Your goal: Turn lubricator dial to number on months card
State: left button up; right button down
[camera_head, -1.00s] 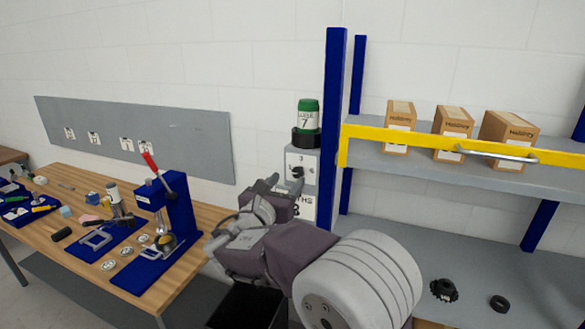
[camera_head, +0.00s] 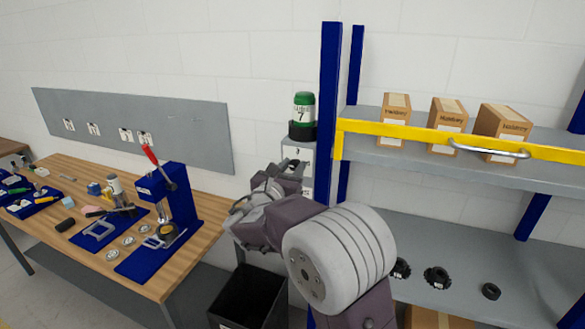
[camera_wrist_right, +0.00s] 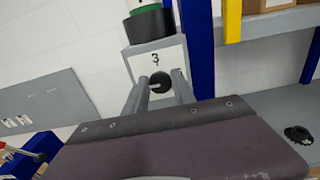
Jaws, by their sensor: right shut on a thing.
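The green lubricator (camera_head: 303,108), its label reading 7, stands in a black collar on a grey box (camera_head: 297,130) beside a blue post. In the right wrist view, the black dial (camera_wrist_right: 160,84) on the box's white front lies between my two fingers. A mark like a 3 (camera_wrist_right: 155,58) shows above it. My right gripper (camera_head: 291,170) is shut on the dial; it also shows in the right wrist view (camera_wrist_right: 161,89). My gripper and arm hide most of the months card below the dial, and its number is not readable. My left gripper is not in view.
A blue-framed rack with a yellow rail (camera_head: 420,141) and boxes stands at the right. A wooden workbench (camera_head: 95,245) with a red-handled press (camera_head: 178,205) and small parts is at the left. A black bin (camera_head: 247,297) stands below my right arm.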

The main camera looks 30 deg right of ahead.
jog(key=m+b, duration=0.2)
jog(key=b, duration=0.2)
jog(key=m+b, duration=0.2)
jog(key=b, duration=0.2)
jog(key=shift+f+b, duration=0.35)
jog(key=m+b, duration=0.8)
jog(key=b, duration=0.2)
jog(key=shift+s+r+m, duration=0.1)
jog(key=shift+m, duration=0.2)
jog(key=m+b, duration=0.2)
jog(key=shift+d+b, duration=0.1)
jog(key=shift+b, duration=0.2)
jog(key=shift+r+m+b, duration=0.1)
jog(key=shift+m+b, duration=0.75)
jog(key=shift+m, duration=0.85)
jog(key=c, duration=1.1)
grip_release()
